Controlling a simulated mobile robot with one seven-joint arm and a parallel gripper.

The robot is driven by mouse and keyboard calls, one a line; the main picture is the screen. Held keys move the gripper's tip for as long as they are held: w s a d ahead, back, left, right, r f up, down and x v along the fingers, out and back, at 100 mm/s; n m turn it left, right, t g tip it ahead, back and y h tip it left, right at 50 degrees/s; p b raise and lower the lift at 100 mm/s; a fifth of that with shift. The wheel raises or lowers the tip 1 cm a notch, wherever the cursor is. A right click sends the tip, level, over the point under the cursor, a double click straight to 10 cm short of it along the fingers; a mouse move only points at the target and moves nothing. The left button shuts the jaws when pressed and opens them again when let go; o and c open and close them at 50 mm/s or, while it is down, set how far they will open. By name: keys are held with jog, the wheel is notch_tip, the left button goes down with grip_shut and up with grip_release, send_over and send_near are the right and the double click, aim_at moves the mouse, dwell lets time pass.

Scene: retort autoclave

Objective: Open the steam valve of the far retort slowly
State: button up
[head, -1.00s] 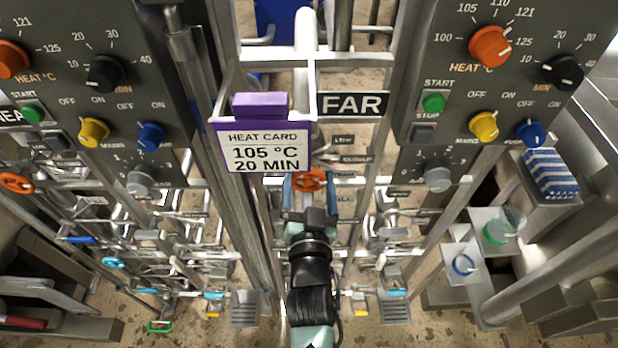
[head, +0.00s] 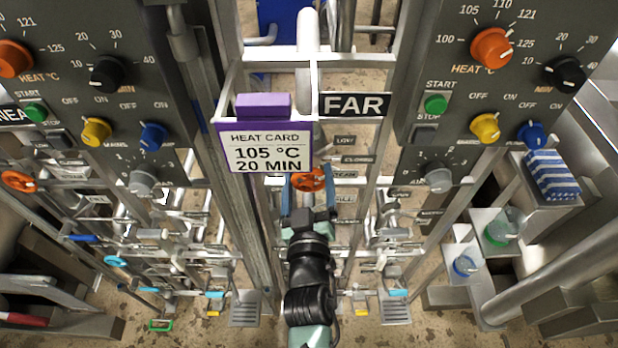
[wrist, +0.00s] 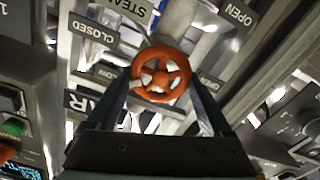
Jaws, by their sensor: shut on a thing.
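The orange spoked handwheel (head: 308,179) is below the FAR sign (head: 353,105), on the far retort's pipework. It also shows in the wrist view (wrist: 161,74), with a partly cut-off STEAM label (wrist: 130,6) behind it. A CLOSED label (wrist: 94,29) and an OPEN label (wrist: 236,12) stand on either side there. My gripper (wrist: 163,82) is shut on the wheel, with one blue finger at each side of its rim. The gripper body hides the part of the pipework below the wheel in the head view.
The purple heat card (head: 266,145), reading 105 °C and 20 MIN, stands left of and above the wheel. The far control panel (head: 455,110) is at right, and another panel (head: 75,75) at left. Another orange handwheel (head: 17,181) is at far left. Pipes and posts crowd both sides.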

jog(key=shift+n, duration=0.8)
jog(key=o, duration=1.1)
jog(key=shift+o, duration=0.2)
jog(key=shift+s+f+b, duration=0.2)
jog(key=shift+s+b, duration=0.2)
jog(key=shift+s, duration=0.2)
jog(key=s+b, duration=0.4)
jog(key=s, duration=0.7)
jog(key=shift+s+r+b, duration=0.2)
jog(key=shift+s+b, duration=0.1)
jog(key=shift+s, duration=0.05)
